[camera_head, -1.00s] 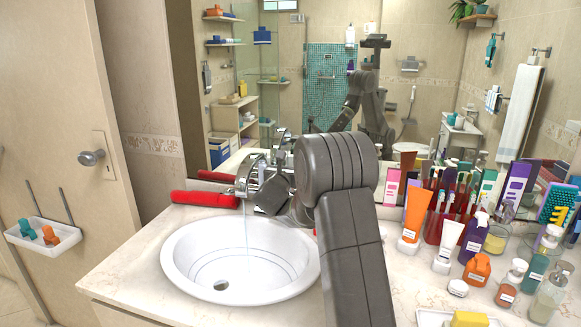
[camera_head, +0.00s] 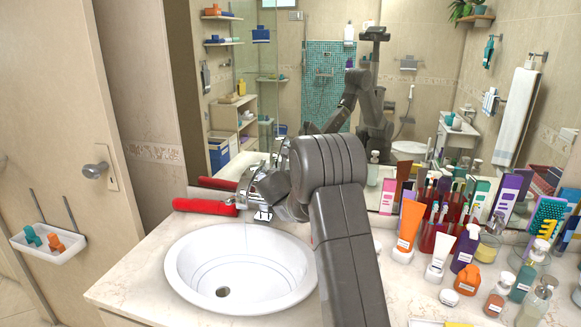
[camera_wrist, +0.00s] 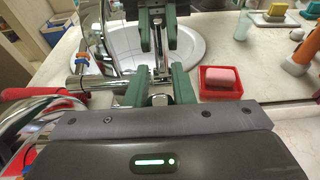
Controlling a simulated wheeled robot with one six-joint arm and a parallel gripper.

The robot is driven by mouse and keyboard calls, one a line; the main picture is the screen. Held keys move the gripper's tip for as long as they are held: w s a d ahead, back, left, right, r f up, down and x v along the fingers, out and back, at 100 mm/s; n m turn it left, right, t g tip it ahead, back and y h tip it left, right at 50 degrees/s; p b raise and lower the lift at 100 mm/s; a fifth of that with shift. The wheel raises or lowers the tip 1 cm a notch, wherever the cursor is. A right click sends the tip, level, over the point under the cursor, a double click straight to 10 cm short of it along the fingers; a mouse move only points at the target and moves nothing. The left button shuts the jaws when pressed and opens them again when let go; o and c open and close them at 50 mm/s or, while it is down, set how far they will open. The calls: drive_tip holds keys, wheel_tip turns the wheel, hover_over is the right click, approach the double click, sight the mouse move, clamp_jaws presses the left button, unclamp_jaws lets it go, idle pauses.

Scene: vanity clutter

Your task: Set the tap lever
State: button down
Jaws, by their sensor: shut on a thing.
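The chrome tap (camera_head: 262,190) stands at the back of the white sink (camera_head: 180,268), partly hidden by my arm. My gripper is at the tap, mostly hidden behind my arm in the head view. In the wrist view, the green fingers of my gripper (camera_wrist: 158,42) are closed around a slim chrome piece that looks like the tap lever (camera_wrist: 158,48). How far the lever is turned is hard to tell. No water stream shows below the spout. The sink also shows in the wrist view (camera_wrist: 200,50).
A red-handled thing (camera_head: 203,206) lies left of the tap. Tubes and bottles, including an orange tube (camera_head: 409,224) and a purple bottle (camera_head: 466,250), crowd the counter to the right. A red dish (camera_wrist: 220,92) is right of my gripper in the wrist view. A mirror stands behind.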

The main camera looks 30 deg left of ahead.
drive_tip(key=shift+w+a+g+p, duration=0.15)
drive_tip(key=shift+w+g+p, duration=0.3)
drive_tip(key=shift+p, duration=0.75)
drive_tip(key=c, duration=1.2)
unclamp_jaws()
drive_tip(key=shift+c, duration=0.2)
drive_tip(key=shift+s, duration=0.1)
drive_tip(key=b+v, duration=0.4)
drive_tip(key=v, duration=0.9)
drive_tip(key=shift+s, duration=0.3)
drive_tip(key=shift+w+a, duration=0.1)
drive_tip(key=shift+w, duration=0.05)
